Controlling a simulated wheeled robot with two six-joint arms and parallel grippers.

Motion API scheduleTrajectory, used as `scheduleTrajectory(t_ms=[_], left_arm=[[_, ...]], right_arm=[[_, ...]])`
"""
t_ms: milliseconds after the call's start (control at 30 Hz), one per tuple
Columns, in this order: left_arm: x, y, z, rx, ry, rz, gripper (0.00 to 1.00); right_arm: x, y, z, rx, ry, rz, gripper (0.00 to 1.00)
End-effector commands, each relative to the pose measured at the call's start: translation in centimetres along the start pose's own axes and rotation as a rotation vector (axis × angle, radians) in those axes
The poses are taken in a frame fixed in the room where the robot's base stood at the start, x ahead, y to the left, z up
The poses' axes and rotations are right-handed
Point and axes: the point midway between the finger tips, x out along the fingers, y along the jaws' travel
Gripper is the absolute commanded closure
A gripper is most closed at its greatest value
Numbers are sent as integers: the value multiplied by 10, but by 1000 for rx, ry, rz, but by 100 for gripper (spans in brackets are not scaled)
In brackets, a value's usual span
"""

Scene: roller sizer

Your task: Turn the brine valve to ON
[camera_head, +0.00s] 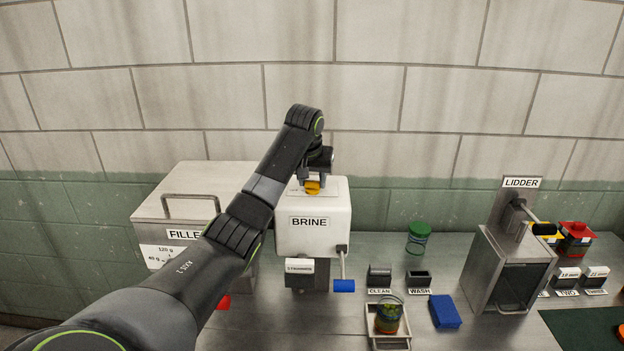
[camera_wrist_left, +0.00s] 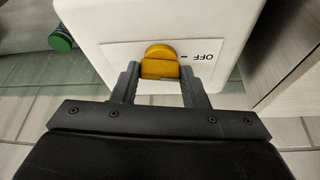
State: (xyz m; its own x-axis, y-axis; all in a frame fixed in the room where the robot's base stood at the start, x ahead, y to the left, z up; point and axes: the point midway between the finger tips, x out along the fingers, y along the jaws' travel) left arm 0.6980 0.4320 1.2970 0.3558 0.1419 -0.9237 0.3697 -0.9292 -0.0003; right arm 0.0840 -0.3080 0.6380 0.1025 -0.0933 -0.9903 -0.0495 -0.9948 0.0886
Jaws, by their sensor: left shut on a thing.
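The white brine box (camera_head: 313,238), labelled BRINE, stands in the middle of the metal bench. The yellow brine valve knob (camera_head: 312,186) is on top of the box. My left gripper (camera_head: 314,178) reaches down to it from above. In the left wrist view the yellow knob (camera_wrist_left: 160,62) sits between the two fingertips of my left gripper (camera_wrist_left: 160,74), which is shut on it. An OFF label with a dash shows beside the knob, upside down in that view. The ON marking is hidden. My right gripper is in neither view.
A metal FILLER box (camera_head: 180,207) stands left of the brine box. A green-lidded jar (camera_head: 418,236), a tray with a jar (camera_head: 372,328), a blue block (camera_head: 445,311) and the LIDDER (camera_head: 480,268) are to the right.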

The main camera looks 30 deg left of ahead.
Motion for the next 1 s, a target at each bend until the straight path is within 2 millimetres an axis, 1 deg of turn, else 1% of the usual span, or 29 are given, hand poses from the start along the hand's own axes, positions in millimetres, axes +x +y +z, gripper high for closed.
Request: scheduleTrajectory(t_ms=[267,1000], left_arm=[[0,-2,-1,197,2,82,83],[1,-5,-3,844,1,354,83]], right_arm=[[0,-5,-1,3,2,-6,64],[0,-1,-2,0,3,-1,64]])
